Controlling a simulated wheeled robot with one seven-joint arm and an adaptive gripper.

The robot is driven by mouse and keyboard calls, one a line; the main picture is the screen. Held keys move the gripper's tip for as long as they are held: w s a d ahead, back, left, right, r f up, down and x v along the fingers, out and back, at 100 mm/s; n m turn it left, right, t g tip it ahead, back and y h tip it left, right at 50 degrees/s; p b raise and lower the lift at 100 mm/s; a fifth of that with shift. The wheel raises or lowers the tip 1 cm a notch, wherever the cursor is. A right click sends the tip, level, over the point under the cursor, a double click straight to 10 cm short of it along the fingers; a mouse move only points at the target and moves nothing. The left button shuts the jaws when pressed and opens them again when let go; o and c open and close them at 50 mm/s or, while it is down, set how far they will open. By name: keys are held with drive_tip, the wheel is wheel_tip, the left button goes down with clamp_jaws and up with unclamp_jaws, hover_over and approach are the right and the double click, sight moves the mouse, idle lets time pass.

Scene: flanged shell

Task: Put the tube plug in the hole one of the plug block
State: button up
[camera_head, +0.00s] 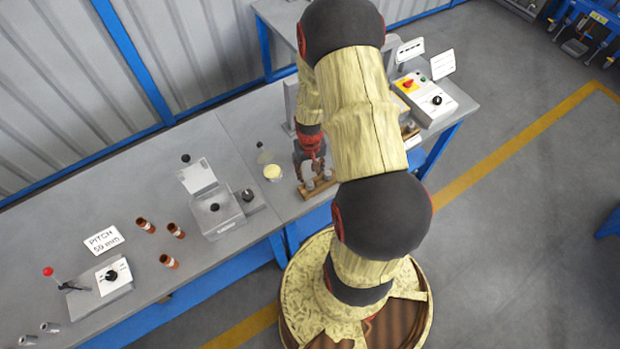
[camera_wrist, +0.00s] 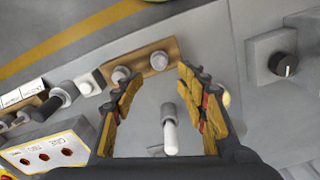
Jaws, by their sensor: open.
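My gripper (camera_wrist: 161,88) is open, with its two yellow-padded fingers spread apart. A slim piece with a grey end and a white shaft, which looks like the tube plug (camera_wrist: 169,132), shows between the fingers, apart from both; I cannot tell whether it stands or lies. A white block with dark red holes and lettering, which looks like the plug block (camera_wrist: 50,143), is at the lower left of the wrist view. In the head view my gripper (camera_head: 311,171) is low over the bench, and my arm hides much of that area.
A wooden block (camera_wrist: 139,62) with grey round pieces stands beyond the fingers; it also shows in the head view (camera_head: 321,188). A control panel (camera_head: 428,98) is at the right.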

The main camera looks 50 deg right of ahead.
drive_tip(key=w+a+r+n+t, duration=0.15)
drive_tip(key=a+r, duration=0.35)
drive_tip(key=r, duration=0.8)
drive_tip(key=w+a+r+n+t, duration=0.1)
drive_tip(key=w+a+r, duration=0.3)
drive_tip(key=r, duration=0.9)
drive_tip(key=s+a+r+n+t, duration=0.3)
drive_tip(key=s+a+r+n, duration=0.1)
drive_tip(key=s+a+r, duration=0.9)
wheel_tip(320, 180, up, 3)
drive_tip(key=shift+s+a+f, duration=0.1)
drive_tip(key=shift+s+a, duration=0.05)
drive_tip(key=shift+a, duration=0.25)
